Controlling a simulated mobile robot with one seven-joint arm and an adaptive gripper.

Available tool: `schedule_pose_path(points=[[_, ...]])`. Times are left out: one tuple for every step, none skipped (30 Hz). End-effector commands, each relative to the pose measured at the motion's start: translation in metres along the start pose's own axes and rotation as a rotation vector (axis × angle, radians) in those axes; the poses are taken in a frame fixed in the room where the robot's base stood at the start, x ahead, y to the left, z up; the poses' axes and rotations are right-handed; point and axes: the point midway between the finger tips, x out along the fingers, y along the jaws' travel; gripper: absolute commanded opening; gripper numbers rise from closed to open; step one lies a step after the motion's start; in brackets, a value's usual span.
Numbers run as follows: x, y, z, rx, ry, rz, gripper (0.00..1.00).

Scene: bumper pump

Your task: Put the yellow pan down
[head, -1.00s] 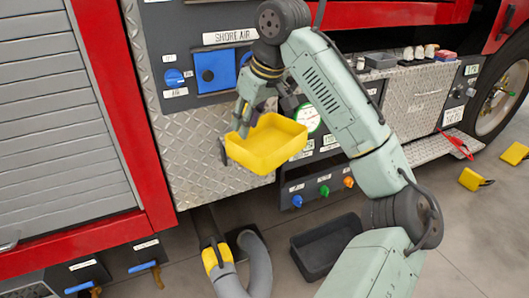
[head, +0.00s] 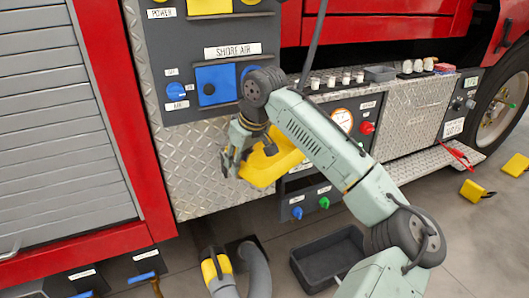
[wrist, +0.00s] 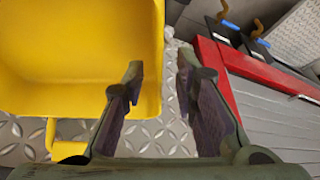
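The yellow pan (head: 262,172) is off the floor in front of the truck's metal plate, tilted, partly hidden behind my arm. In the wrist view the pan (wrist: 60,60) fills the upper left, and its inside shows. My gripper (head: 232,160) is at the pan's left side in the head view. In the wrist view my gripper (wrist: 160,75) has its fingers apart, with diamond plate visible between them. The left finger overlaps the pan's edge and the right finger is outside it. I cannot tell whether either finger touches the pan.
A black open tray (head: 325,260) lies on the floor below. A grey hose with a yellow collar (head: 215,268) is to its left. The truck's pump panel (head: 205,85) stands close behind the pan. Yellow blocks (head: 472,190) lie on the floor at right.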

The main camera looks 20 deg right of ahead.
Motion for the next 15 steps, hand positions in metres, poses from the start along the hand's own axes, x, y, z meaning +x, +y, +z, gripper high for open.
schedule_pose_path(points=[[0.0032, 0.0002, 0.0005, 0.001, -0.001, 0.000, 0.27], [0.0047, 0.0002, 0.0005, 0.001, -0.001, 0.000, 0.27], [0.0058, 0.0002, 0.0004, 0.001, 0.000, 0.001, 0.27], [0.0062, 0.0002, 0.0004, 0.001, 0.000, 0.001, 0.27], [0.0063, 0.0002, 0.0003, 0.001, 0.000, 0.001, 0.27], [0.0062, 0.0002, 0.0003, 0.001, 0.001, 0.001, 0.27], [0.0062, 0.0002, 0.0003, 0.001, 0.000, 0.001, 0.27], [0.0062, 0.0002, 0.0004, 0.001, 0.000, 0.001, 0.27], [0.0061, 0.0002, 0.0004, 0.001, 0.000, 0.001, 0.27], [0.0061, 0.0002, 0.0004, 0.001, 0.000, 0.001, 0.27], [0.0061, 0.0002, 0.0004, 0.001, 0.000, 0.001, 0.27], [0.0062, 0.0001, 0.0004, 0.001, 0.000, 0.000, 0.27], [0.0062, 0.0001, 0.0004, 0.001, 0.000, 0.000, 0.27], [0.0064, 0.0001, 0.0005, 0.001, 0.000, 0.000, 0.27], [0.0066, 0.0000, 0.0006, 0.001, 0.000, 0.000, 0.27]])
